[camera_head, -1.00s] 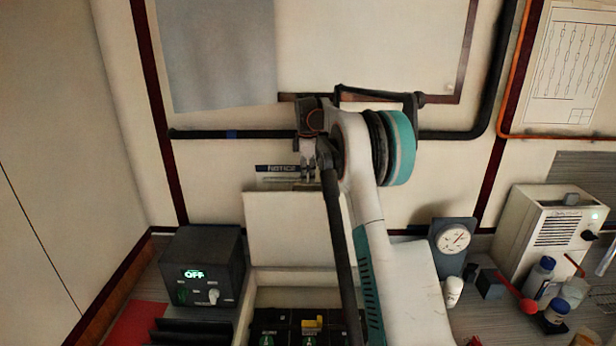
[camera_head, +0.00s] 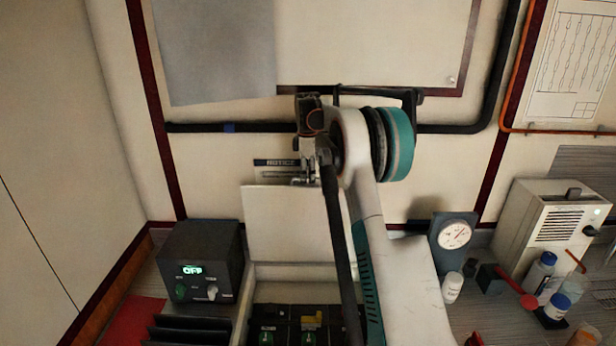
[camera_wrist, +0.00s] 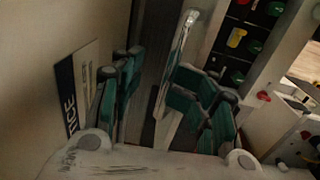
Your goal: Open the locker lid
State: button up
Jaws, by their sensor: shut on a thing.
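The locker lid (camera_head: 292,222) is a plain cream panel, standing raised at the back of the locker (camera_head: 298,271) in the head view. My gripper (camera_head: 306,174) is at the lid's top edge, partly hidden by my own arm. In the wrist view, the gripper's teal and dark fingers (camera_wrist: 160,88) stand on either side of a pale edge of the lid (camera_wrist: 186,38). The gripper is shut on the lid. The contact itself is hard to see. Dark breakers with green and yellow parts (camera_head: 290,325) show inside the locker and also in the wrist view (camera_wrist: 238,38).
A dark box (camera_head: 200,262) reading OFF stands left of the locker. A notice sign (camera_head: 275,168) is on the wall behind the lid. At right are a gauge (camera_head: 454,235), a white device (camera_head: 555,222) and several small bottles. My arm covers the locker's right side.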

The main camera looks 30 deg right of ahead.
jog(key=shift+w+d+r, duration=0.1)
notch_tip(320, 180, up, 12)
jog(key=shift+s+a, duration=0.3)
jog(key=shift+s, duration=0.05)
dwell(0.4)
